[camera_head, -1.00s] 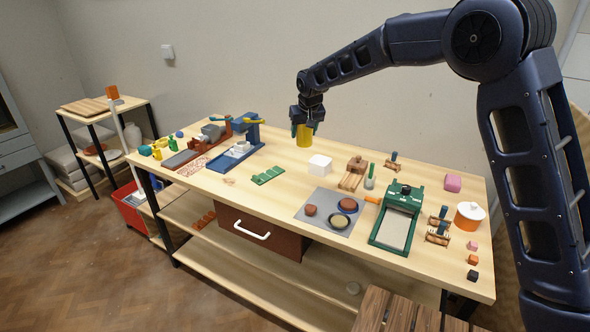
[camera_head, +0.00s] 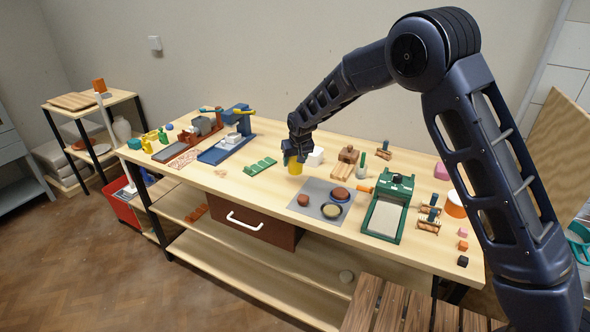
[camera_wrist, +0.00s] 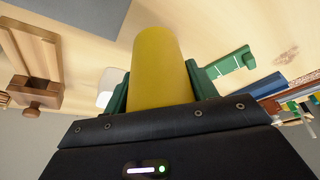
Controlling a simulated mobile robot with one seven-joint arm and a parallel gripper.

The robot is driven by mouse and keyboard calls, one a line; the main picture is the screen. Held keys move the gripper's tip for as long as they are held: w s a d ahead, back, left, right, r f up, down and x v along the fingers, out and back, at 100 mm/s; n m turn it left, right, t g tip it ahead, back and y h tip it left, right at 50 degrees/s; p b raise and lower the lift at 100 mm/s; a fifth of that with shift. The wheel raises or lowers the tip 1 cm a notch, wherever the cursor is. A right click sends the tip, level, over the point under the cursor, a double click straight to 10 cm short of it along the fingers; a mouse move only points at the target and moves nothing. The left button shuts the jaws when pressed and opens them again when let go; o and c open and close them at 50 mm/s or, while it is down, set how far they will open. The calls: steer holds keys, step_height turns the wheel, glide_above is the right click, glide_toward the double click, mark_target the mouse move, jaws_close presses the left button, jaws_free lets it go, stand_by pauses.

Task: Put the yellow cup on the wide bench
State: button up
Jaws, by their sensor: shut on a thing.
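The yellow cup (camera_head: 295,166) is held in my gripper (camera_head: 295,158) over the middle of the wide bench (camera_head: 250,192). In the wrist view the yellow cup (camera_wrist: 161,65) sits between the two green fingers of my gripper (camera_wrist: 160,85), which are shut on it. The cup hangs low over the light wooden top, between the green rack and the grey mat. I cannot tell from these views whether its base touches the top.
A green rack (camera_head: 259,166) lies left of the cup and a white block (camera_head: 314,156) is close behind it. A grey mat (camera_head: 315,211) with several round pieces lies in front to the right. A green-framed tray (camera_head: 384,217) stands farther right. Bare wood lies left of the mat.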

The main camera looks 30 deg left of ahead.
mark_target(295, 169)
steer(key=shift+f, duration=2.05)
steer(key=shift+f, duration=0.2)
steer(key=o, duration=1)
steer(key=shift+r, duration=0.1)
steer(key=v, duration=1.2)
steer(key=shift+d+r, duration=0.1)
